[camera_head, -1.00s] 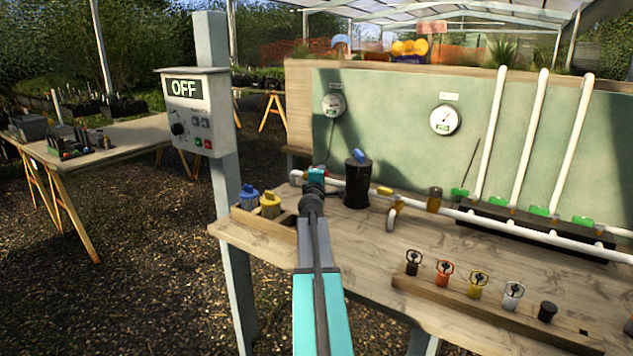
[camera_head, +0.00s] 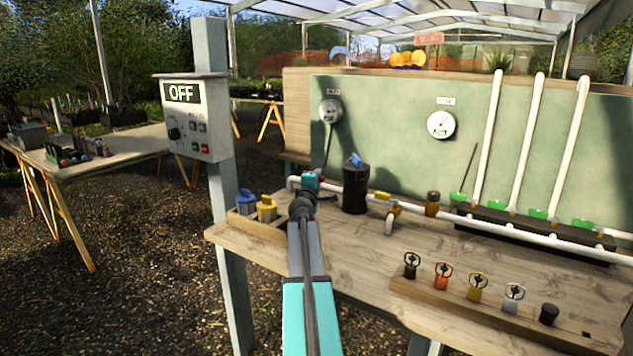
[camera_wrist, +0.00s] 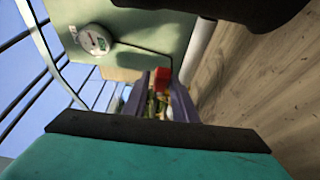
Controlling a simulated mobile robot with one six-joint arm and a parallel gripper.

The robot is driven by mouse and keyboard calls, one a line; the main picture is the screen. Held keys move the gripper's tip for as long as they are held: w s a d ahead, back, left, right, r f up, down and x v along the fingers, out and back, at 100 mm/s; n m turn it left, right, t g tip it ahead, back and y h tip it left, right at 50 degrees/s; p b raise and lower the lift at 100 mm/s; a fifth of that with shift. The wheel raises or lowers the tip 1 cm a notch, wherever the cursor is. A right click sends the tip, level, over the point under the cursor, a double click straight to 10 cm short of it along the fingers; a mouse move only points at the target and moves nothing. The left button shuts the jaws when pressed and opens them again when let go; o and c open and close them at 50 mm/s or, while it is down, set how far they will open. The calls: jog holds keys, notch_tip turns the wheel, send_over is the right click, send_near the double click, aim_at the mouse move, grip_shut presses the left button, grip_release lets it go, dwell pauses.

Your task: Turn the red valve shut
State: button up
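The red valve handle shows as a small red block (camera_wrist: 161,78) in the wrist view, at the tips of my gripper's fingers. My gripper (camera_wrist: 161,92) has its two dark fingers apart, one to each side of the red block; contact cannot be seen. In the head view my gripper (camera_head: 310,183) is at the left end of the white pipe (camera_head: 344,190), left of a black cylinder (camera_head: 355,190) with a blue top. My own wrist hides most of the red valve there.
A wooden bin (camera_head: 243,227) with blue and yellow caps is left of my arm. A rack (camera_head: 454,302) with several coloured handles lies on the front of the bench. A control box (camera_head: 190,117) reading OFF hangs on a post. A round gauge (camera_head: 440,125) is on the green board.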

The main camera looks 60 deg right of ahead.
jog(key=shift+r, duration=0.1)
jog(key=shift+o, duration=1.4)
jog(key=shift+w+r+p, duration=0.1)
jog(key=shift+r+p, duration=0.6)
jog(key=shift+r, duration=1.25)
jog(key=shift+o, duration=0.9)
jog(key=shift+s+a+f, duration=0.15)
jog(key=shift+s+a, duration=0.1)
jog(key=shift+o, duration=0.8)
jog(key=shift+s+a, duration=1.2)
jog(key=shift+a, duration=0.3)
jog(key=s+a, duration=0.1)
jog(key=s+a+r, duration=0.1)
jog(key=a, duration=0.1)
jog(key=shift+s+r, duration=0.1)
jog(key=shift+s, duration=0.1)
jog(key=c, duration=0.6)
jog(key=shift+s+d+p+v, duration=0.15)
jog(key=shift+s+v, duration=0.1)
jog(key=shift+v, duration=1)
jog(key=shift+s+d+p+v, duration=0.1)
jog(key=shift+s+v, duration=0.15)
jog(key=shift+v, duration=1.05)
jog(key=shift+s+d+p+v, duration=0.15)
jog(key=shift+s+v, duration=0.1)
jog(key=shift+v, duration=1)
